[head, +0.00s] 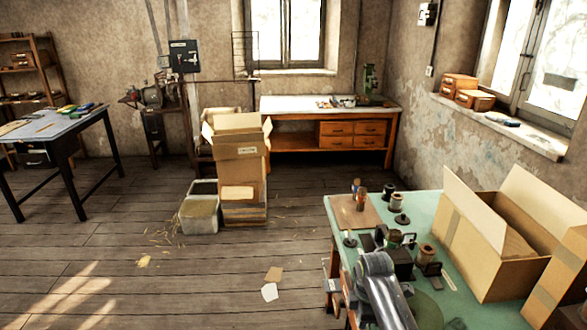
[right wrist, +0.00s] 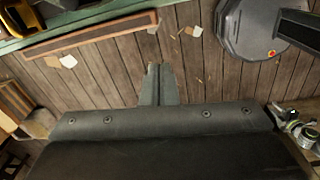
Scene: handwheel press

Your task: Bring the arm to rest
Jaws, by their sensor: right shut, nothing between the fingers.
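My right gripper (right wrist: 158,85) shows in the right wrist view with its two fingers together and nothing between them. It points over the bare plank floor, apart from the green bench edge (right wrist: 90,22) at the top. In the head view a grey arm link, which looks like mine, crosses the near left part of the green-topped bench (head: 420,205); the right fingertips cannot be made out there. My left gripper is in neither view. No handwheel press can be clearly made out.
An open cardboard box (head: 480,250) stands on the bench's right side. Several spools, including one near the back (head: 396,202), and small fixtures crowd its left side. Stacked cartons (head: 241,170) and a grey bin (head: 199,212) stand on the floor. The floor left of the bench is mostly clear.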

